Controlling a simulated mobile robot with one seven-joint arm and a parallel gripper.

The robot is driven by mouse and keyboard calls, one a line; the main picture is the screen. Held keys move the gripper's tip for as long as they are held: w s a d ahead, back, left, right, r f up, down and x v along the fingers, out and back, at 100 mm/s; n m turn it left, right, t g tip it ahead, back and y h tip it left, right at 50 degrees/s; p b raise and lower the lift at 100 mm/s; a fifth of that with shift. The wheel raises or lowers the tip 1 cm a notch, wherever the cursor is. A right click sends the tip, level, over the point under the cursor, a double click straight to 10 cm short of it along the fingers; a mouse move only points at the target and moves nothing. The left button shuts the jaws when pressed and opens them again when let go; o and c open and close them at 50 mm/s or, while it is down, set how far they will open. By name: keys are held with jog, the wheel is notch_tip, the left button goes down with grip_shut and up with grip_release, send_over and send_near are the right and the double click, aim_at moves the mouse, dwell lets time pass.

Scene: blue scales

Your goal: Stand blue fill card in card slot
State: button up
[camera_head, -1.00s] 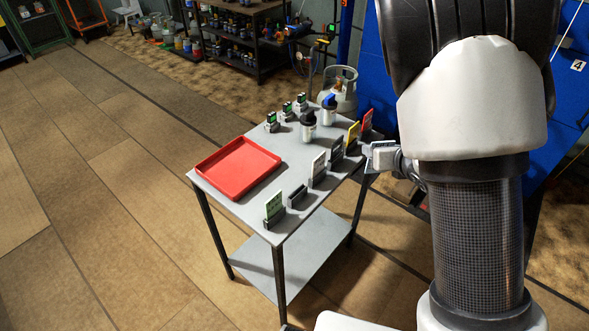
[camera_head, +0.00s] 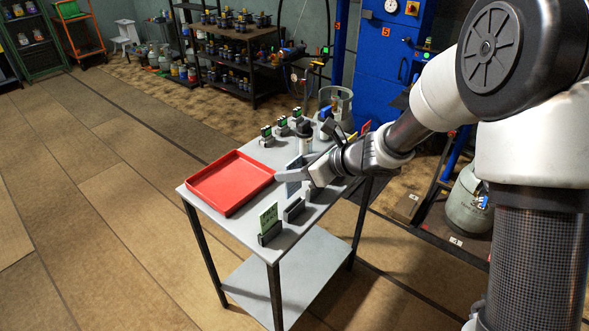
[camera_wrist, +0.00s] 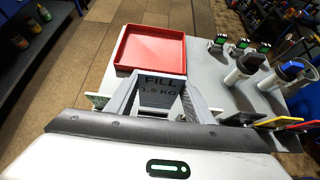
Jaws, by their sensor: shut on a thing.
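My gripper (camera_head: 303,177) is shut on a flat card (camera_wrist: 160,88) marked "FILL 1.8 KG". The card looks grey in the wrist view and bluish in the head view (camera_head: 292,177), where it stands roughly upright above the table beside the red tray. An empty dark card slot (camera_head: 294,210) sits at the table's right edge, just below and in front of my gripper. Another slot (camera_head: 314,194) is partly hidden behind my gripper. I cannot tell whether the held card touches anything.
A green card (camera_head: 268,218) stands in a holder at the near corner. The red tray (camera_head: 225,207) lies to the left on the grey table (camera_head: 240,231). Bottles, including a blue-capped one (camera_wrist: 286,72), and small green-topped items (camera_head: 267,137) stand farther back.

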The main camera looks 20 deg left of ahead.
aim_at(295, 188)
jog(key=shift+b, duration=0.4)
jog(key=shift+f+b, duration=3.2)
jog(key=shift+b, duration=0.45)
jog(key=shift+f+b, duration=0.9)
jog(key=shift+b, duration=0.2)
jog(key=o, duration=1.1)
jog(key=shift+o, duration=0.2)
jog(key=shift+d, duration=0.1)
jog(key=p+v, duration=0.3)
jog(key=v, duration=1.4)
jog(key=shift+s+r, duration=0.15)
